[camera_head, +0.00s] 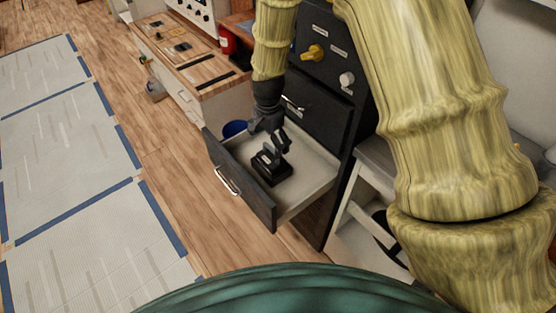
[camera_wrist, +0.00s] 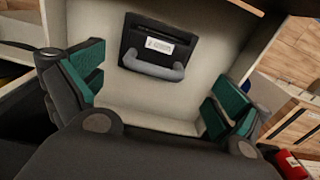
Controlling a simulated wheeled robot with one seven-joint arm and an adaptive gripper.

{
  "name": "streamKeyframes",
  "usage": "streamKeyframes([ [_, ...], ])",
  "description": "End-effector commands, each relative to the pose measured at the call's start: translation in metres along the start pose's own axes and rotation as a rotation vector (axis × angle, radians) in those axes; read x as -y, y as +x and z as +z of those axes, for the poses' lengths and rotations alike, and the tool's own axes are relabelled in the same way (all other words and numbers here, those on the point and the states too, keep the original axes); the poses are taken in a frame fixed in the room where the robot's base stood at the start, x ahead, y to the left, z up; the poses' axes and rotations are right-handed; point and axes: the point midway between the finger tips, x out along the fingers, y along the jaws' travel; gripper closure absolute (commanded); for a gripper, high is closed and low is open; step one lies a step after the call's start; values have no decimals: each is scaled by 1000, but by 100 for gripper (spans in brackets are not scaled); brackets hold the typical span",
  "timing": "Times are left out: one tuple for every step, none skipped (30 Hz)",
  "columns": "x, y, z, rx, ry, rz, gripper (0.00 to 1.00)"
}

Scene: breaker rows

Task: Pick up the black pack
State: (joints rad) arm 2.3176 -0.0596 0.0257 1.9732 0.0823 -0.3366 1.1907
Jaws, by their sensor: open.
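The black pack (camera_head: 272,169) lies in the open drawer (camera_head: 307,188) of a dark cabinet. In the wrist view the black pack (camera_wrist: 158,44) shows a white label and a grey handle (camera_wrist: 152,68) on its near side. My gripper (camera_head: 275,143) is over the drawer, close above the pack. In the wrist view my gripper (camera_wrist: 160,92) is open, with a green-padded finger on each side and nothing between them. The pack is ahead of the fingertips; I cannot tell whether they touch it.
The drawer front (camera_head: 240,181) with its metal handle stands at the left, and the cabinet body (camera_head: 323,100) rises behind. A blue round container (camera_head: 234,129) is beside the drawer. A wooden-topped bench (camera_head: 190,60) is further back. The floor at left has pale mats edged in blue.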

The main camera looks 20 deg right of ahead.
Motion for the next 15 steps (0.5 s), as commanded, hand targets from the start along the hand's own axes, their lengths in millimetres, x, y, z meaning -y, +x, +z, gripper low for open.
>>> streamKeyframes([
  [-3, 2, -2, -2, 11, 8, 0],
  [-4, 4, -2, -3, 16, 10, 0],
  [-5, 7, -3, -3, 19, 12, 0],
  [-5, 9, -3, -3, 19, 12, 0],
  [-5, 12, -3, -3, 19, 12, 0],
  [-5, 15, -3, -3, 18, 12, 0],
  [-5, 18, -3, -2, 18, 12, 0],
  [-5, 20, -3, -2, 18, 12, 0],
  [-5, 23, -3, -3, 17, 11, 0],
  [-5, 24, -3, -3, 17, 10, 0],
  [-4, 25, -3, -3, 16, 10, 0],
  [-4, 28, -3, -3, 16, 9, 0],
  [-4, 30, -2, -3, 16, 10, 0],
  [-4, 32, -2, -3, 16, 10, 0],
  [-5, 37, -2, -2, 16, 11, 0],
])
